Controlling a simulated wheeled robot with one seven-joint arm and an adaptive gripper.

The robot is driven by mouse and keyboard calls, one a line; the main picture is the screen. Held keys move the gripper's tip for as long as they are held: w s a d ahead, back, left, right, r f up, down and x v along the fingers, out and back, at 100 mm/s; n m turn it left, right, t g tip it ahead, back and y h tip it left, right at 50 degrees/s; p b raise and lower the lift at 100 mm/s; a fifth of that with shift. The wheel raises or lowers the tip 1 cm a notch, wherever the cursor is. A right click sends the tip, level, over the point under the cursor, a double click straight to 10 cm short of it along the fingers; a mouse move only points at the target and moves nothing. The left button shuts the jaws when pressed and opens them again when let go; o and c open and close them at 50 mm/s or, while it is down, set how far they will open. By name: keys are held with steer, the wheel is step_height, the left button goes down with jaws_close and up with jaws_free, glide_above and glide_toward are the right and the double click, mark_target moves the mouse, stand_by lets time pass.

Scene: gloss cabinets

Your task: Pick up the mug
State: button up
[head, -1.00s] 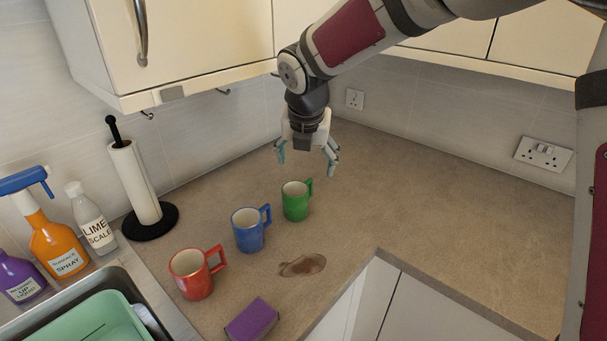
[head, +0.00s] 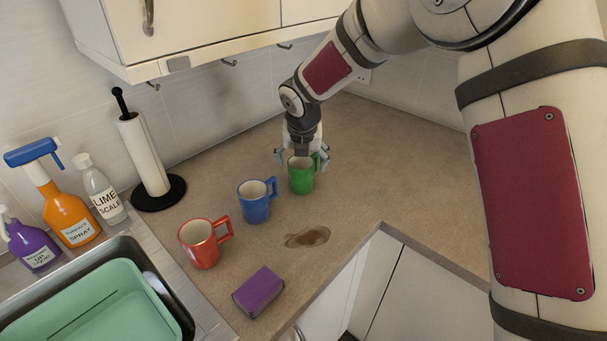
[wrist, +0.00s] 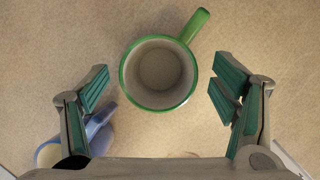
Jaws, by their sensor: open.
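Three mugs stand upright in a row on the counter: a red mug (head: 199,246), a blue mug (head: 254,207) and a green mug (head: 301,178). My gripper (head: 302,156) is open and empty, low behind and over the green mug in the head view, its fingers at either side of the rim. In the wrist view the green mug (wrist: 158,74) is seen from above, just ahead of and between the open fingertips of my gripper (wrist: 166,88). Its handle points up and right. The blue mug (wrist: 50,153) shows at lower left, partly hidden behind a finger.
A brown stain (head: 308,236) and a purple sponge (head: 258,291) lie in front of the mugs. A paper towel holder (head: 146,155), spray bottles (head: 67,214) and a sink with a green basin (head: 105,310) are at left. A wall cabinet (head: 190,30) hangs above. The counter at right is clear.

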mark_target(301, 166)
steer(key=x, duration=0.3)
steer(key=shift+w+a+f, duration=0.1)
steer(key=shift+f, duration=0.05)
steer(key=c, duration=1.5)
steer(key=shift+c, duration=0.2)
step_height(301, 166, up, 10)
steer(key=shift+b, duration=0.45)
